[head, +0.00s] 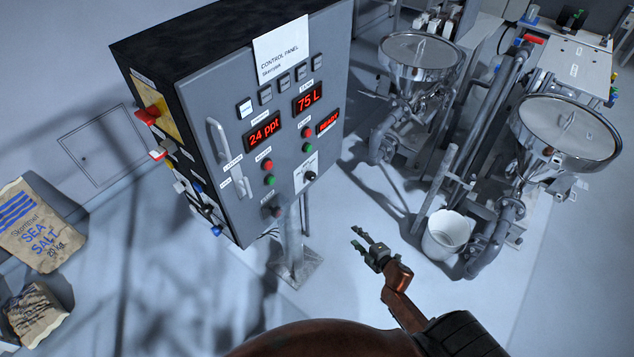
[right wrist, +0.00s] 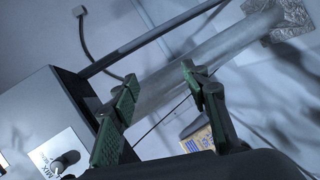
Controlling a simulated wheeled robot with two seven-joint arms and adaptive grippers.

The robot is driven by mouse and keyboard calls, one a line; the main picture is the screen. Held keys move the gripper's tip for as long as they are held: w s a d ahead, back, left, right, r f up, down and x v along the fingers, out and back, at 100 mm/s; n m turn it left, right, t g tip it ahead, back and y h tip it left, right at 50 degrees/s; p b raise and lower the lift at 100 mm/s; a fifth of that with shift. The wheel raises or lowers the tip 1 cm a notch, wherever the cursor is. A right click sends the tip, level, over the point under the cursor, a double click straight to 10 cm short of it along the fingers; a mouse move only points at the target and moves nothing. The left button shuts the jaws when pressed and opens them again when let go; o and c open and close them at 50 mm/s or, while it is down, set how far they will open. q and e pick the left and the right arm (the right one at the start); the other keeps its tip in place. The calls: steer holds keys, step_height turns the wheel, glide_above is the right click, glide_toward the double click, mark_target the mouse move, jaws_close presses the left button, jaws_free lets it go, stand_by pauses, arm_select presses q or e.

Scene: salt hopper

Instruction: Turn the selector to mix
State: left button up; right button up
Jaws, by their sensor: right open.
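The control panel (head: 262,110) is a grey cabinet on a post. The selector (head: 310,176) is a small dark knob on a white label plate at the panel's lower right. In the right wrist view the knob (right wrist: 66,160) shows at the lower left edge, beside the printed word MIX; I cannot tell which way it points. My right gripper (head: 360,239) is below and to the right of the panel, apart from the knob. Its green fingers (right wrist: 159,73) are spread with nothing between them. My left gripper is not in view.
Red and green buttons (head: 268,171) and lit red displays sit on the panel near the selector. The panel's post (head: 291,235) stands on the floor. Steel hoppers (head: 568,130) and a white bucket (head: 447,236) stand at right. Sea salt bags (head: 38,225) lie at far left.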

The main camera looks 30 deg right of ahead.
steer(key=w+a+r+n+t+y, duration=0.1)
steer(key=w+a+r+n+y, duration=0.2)
steer(key=r, duration=0.5)
steer(key=w+r+n+t, duration=0.2)
steer(key=w+r+n, duration=0.15)
steer(key=r, duration=0.45)
steer(key=n+y+b, duration=0.2)
steer(key=n+y, duration=0.1)
steer(key=n, duration=0.3)
glide_toward(314, 177)
steer(key=f, duration=0.1)
steer(key=shift+n+t, duration=0.3)
steer(key=shift+n, duration=0.05)
steer(key=x, duration=0.5)
steer(key=p+x, duration=0.1)
steer(key=x, duration=0.1)
steer(key=shift+w+a+r, duration=0.25)
steer(key=shift+w, duration=0.05)
steer(key=shift+w+a, duration=0.1)
steer(key=shift+w, duration=0.25)
steer(key=shift+c, duration=0.3)
jaws_close()
